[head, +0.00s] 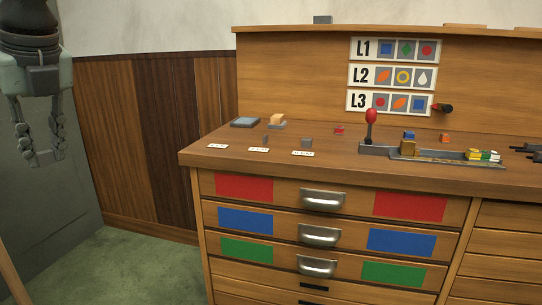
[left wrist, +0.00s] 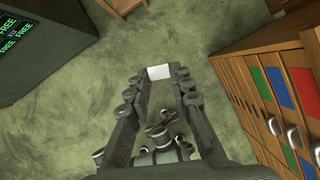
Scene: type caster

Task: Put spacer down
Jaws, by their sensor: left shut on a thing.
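My left gripper (head: 44,162) hangs at the far left of the head view, away from the bench and pointing down. In the left wrist view, my left gripper (left wrist: 160,76) has its fingertips on either side of a small pale block, which I take as the spacer (left wrist: 160,72). The block is held above the green floor, and I cannot make it out clearly in the head view. My right gripper cannot be identified with certainty; only small dark prongs (head: 530,148) show at the right edge of the head view.
The wooden bench (head: 340,168) has colour-marked drawers below. On it are three white labels, small blocks, a red-knobbed lever (head: 371,117) and a grey tray (head: 450,159) with coloured pieces. A sign board (head: 392,76) shows L1 to L3. A dark cabinet (left wrist: 40,40) stands left.

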